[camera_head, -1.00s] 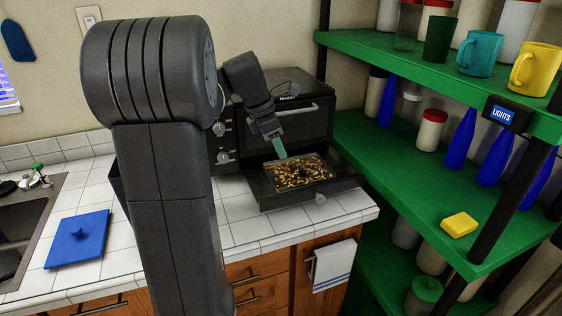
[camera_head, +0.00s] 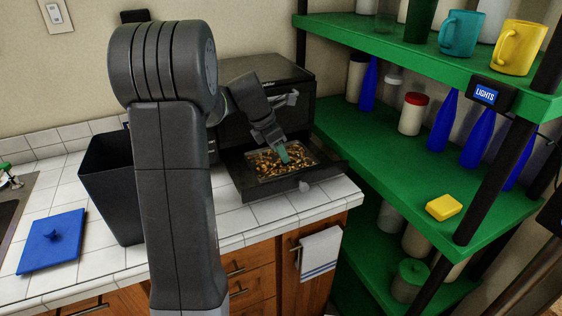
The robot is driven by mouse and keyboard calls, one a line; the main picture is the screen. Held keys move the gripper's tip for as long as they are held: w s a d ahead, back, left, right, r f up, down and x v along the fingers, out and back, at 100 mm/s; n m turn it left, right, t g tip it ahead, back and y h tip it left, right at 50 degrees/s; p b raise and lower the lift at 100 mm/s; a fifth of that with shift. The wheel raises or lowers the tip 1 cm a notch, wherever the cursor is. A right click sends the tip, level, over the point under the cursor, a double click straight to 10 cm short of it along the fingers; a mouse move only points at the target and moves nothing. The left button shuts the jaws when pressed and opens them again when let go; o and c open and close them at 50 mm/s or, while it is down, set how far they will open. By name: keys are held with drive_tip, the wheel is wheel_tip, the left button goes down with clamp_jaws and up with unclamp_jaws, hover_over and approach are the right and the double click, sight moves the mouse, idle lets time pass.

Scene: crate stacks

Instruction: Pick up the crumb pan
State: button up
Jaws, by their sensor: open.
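The crumb pan (camera_head: 291,173) is a shallow pan strewn with brown and yellow crumbs. It sits in the pulled-out dark drawer (camera_head: 262,193) at the base of the black toaster oven (camera_head: 270,78). My gripper (camera_head: 283,155) points down over the pan from behind, with a teal fingertip at or just above the crumbs. It is open with nothing held. I cannot tell whether the tip touches the crumbs. My own arm hides the left part of the oven.
A black bin (camera_head: 110,185) stands on the white tiled counter left of my arm, near a blue lid (camera_head: 52,240). Green shelves (camera_head: 400,160) with bottles, mugs and a yellow block (camera_head: 443,207) stand close on the right. A towel (camera_head: 320,253) hangs below the counter.

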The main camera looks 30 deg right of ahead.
drive_tip(key=x, duration=0.3)
drive_tip(key=shift+s+d+f, duration=0.1)
drive_tip(key=shift+f, duration=0.1)
drive_tip(key=shift+c, duration=0.2)
clamp_jaws()
drive_tip(key=shift+r, duration=0.15)
